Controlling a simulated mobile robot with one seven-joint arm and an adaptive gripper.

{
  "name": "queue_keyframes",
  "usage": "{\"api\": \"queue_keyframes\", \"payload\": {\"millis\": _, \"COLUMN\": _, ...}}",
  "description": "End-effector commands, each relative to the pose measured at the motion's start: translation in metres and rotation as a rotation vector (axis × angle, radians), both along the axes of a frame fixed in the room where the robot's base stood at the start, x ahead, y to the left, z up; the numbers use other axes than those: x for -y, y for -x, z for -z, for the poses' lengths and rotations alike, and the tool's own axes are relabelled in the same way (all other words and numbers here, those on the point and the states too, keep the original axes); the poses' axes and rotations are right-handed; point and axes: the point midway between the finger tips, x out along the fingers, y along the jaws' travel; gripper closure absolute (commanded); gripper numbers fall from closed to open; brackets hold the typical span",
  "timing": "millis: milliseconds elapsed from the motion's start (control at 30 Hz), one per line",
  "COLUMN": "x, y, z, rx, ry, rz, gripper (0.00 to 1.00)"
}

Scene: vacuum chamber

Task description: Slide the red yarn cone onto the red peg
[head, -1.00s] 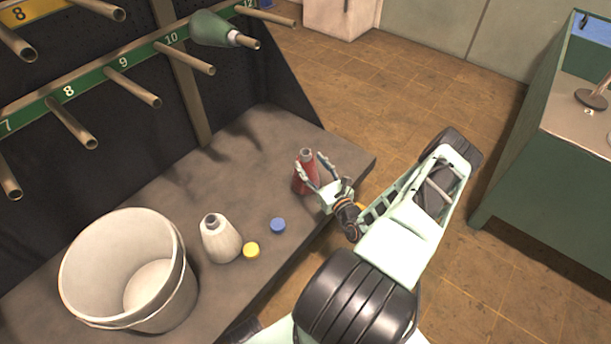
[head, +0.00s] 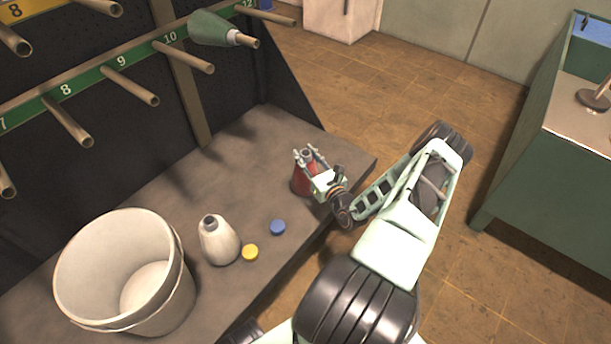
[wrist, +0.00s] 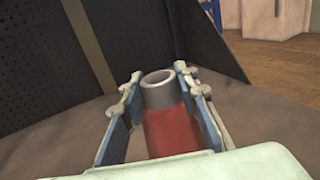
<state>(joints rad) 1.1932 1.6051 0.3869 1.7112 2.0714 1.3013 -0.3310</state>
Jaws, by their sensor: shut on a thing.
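The red yarn cone (head: 301,183) stands upright on the grey shelf near its right end. It also shows in the wrist view (wrist: 172,130), with a grey tube top (wrist: 159,92) sticking out of the red yarn. My gripper (head: 309,156) is shut on the upper part of the cone, one finger on each side; the fingers also show in the wrist view (wrist: 158,95). My gripper body hides part of the cone. I see pegs on a green numbered rail (head: 112,68), but none of them looks red.
A green cone (head: 212,29) sits on a peg of the green rail. A white bucket (head: 178,290), a white cone (head: 219,245), a yellow cap (head: 250,252) and a blue cap (head: 277,227) are on the shelf (head: 255,160). The shelf behind the red cone is clear.

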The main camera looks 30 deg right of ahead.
Motion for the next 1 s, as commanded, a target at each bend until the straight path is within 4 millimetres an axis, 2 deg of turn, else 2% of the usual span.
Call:
{"api": "queue_keyframes", "payload": {"millis": 600, "x": 0.000, "y": 0.000, "z": -0.003, "rx": 0.002, "ry": 0.000, "rz": 0.000, "gripper": 1.00}}
{"api": "queue_keyframes", "payload": {"millis": 1000, "x": -0.002, "y": 0.001, "z": -0.038, "rx": 0.002, "ry": -0.001, "rz": 0.000, "gripper": 1.00}}
